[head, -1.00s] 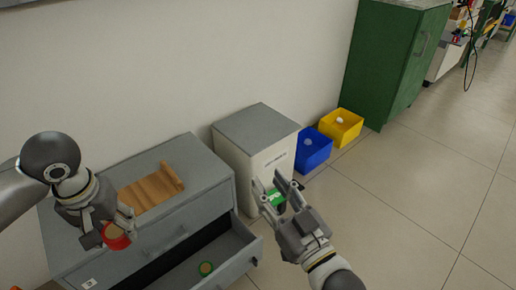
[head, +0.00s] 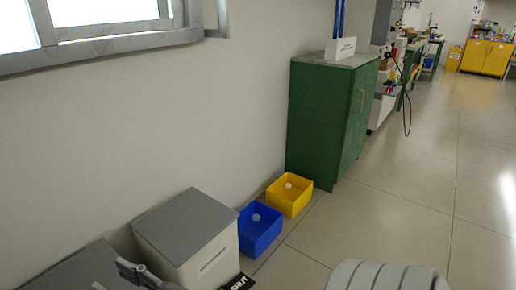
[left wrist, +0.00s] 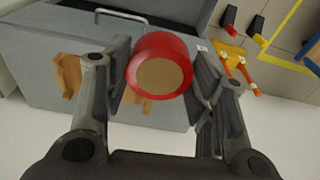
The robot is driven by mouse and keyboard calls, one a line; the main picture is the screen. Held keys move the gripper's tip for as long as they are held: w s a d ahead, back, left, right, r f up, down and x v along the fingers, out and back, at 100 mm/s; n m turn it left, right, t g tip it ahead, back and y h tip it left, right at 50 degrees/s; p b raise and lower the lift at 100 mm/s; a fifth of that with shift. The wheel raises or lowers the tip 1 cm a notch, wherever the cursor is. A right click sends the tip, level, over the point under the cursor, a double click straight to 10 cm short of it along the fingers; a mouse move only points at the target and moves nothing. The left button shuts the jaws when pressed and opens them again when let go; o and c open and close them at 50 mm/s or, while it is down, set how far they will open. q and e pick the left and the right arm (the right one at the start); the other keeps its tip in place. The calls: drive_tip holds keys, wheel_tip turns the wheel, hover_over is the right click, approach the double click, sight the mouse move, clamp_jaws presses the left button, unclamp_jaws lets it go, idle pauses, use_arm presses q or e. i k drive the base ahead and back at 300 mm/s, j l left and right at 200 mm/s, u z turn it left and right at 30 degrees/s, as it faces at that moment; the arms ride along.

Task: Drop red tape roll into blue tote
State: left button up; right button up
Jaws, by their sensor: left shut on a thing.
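The red tape roll (left wrist: 160,66) is held between the two fingers of my left gripper (left wrist: 162,80) in the left wrist view, its round tan face toward the camera. The gripper is shut on it, above the grey drawer unit (left wrist: 35,85). The blue tote (head: 268,241) stands on the floor in the head view, open at the top, with a small whitish round thing inside. The roll does not show in the head view. Dark gripper parts at that view's lower left edge are cut off; whose they are and their opening are unclear.
A white cabinet with a grey top (head: 185,222) stands left of the blue tote. A yellow tote (head: 295,206) and a green cabinet (head: 322,120) stand beyond it.

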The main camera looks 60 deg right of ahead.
sight(253, 233)
drive_tip(key=i+l, duration=0.1)
drive_tip(key=l, duration=0.5)
drive_tip(key=i+l, duration=0.15)
drive_tip(key=l, duration=0.45)
drive_tip(key=i+l, duration=0.1)
drive_tip(key=l, duration=0.5)
drive_tip(key=i+l, duration=0.15)
drive_tip(key=l, duration=0.5)
drive_tip(key=i+l, duration=0.1)
drive_tip(key=l, duration=0.5)
drive_tip(key=i+l, duration=0.15)
drive_tip(key=l, duration=0.45)
drive_tip(key=i+l, duration=0.1)
drive_tip(key=l, duration=0.5)
drive_tip(key=i+l, duration=0.15)
drive_tip(key=l, duration=0.45)
